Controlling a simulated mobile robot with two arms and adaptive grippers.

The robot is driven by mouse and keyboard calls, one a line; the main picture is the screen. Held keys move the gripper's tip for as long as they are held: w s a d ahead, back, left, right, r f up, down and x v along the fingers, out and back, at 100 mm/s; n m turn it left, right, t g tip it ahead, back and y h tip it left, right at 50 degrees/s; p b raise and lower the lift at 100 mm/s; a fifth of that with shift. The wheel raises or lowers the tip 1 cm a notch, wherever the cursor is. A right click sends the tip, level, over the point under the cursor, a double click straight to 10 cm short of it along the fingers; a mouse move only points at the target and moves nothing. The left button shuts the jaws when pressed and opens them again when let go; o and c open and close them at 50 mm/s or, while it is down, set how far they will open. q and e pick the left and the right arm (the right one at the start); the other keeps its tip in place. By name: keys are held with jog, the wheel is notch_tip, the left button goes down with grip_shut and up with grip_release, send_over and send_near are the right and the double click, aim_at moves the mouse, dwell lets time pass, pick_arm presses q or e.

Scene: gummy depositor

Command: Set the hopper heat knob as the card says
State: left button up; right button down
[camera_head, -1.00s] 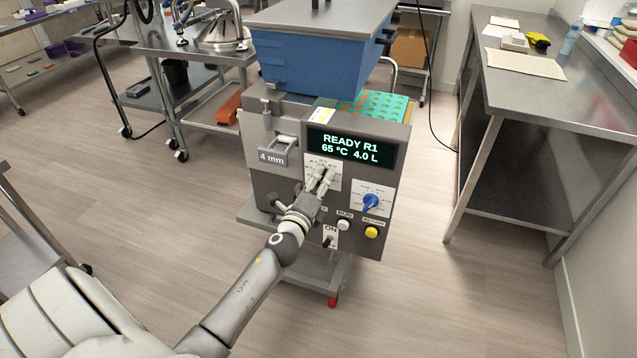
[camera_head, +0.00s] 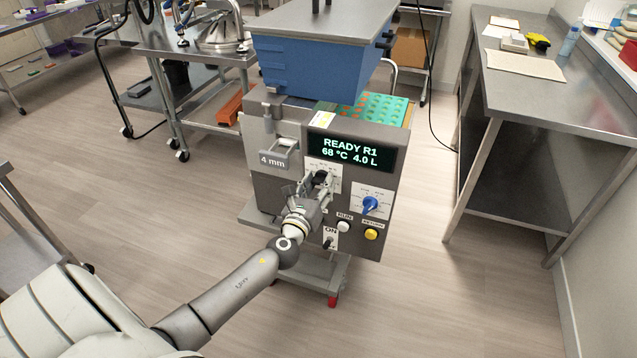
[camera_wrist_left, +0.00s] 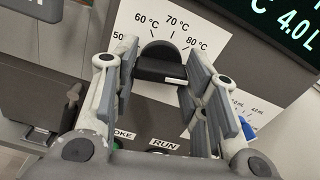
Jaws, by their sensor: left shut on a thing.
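The black hopper heat knob (camera_wrist_left: 161,58) sits on a white scale plate marked 50, 60, 70 and 80 °C in the left wrist view. It also shows in the head view (camera_head: 321,177), partly hidden by my gripper. My left gripper (camera_wrist_left: 160,77) is shut on the knob, with a finger on each side. The knob's exact pointing is hard to read. The display (camera_head: 350,152) reads "READY R1", "68 °C" and "4.0 L".
A blue knob (camera_head: 370,205) is right of my gripper. A white RUN button (camera_head: 343,226), a yellow button (camera_head: 371,234) and an ON switch (camera_head: 328,243) sit below. The blue hopper (camera_head: 320,68) stands above. A steel table (camera_head: 560,95) is at right.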

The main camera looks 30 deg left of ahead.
pick_arm(q)
jog(key=m+p, duration=0.2)
jog(key=m, duration=0.3)
jog(key=shift+s+f+m+p, duration=0.1)
jog(key=shift+m+p, duration=0.65)
jog(key=shift+m, duration=0.85)
jog(key=o, duration=1)
jog(key=shift+o, duration=0.2)
jog(key=v, duration=1.2)
jog(key=shift+a, duration=0.1)
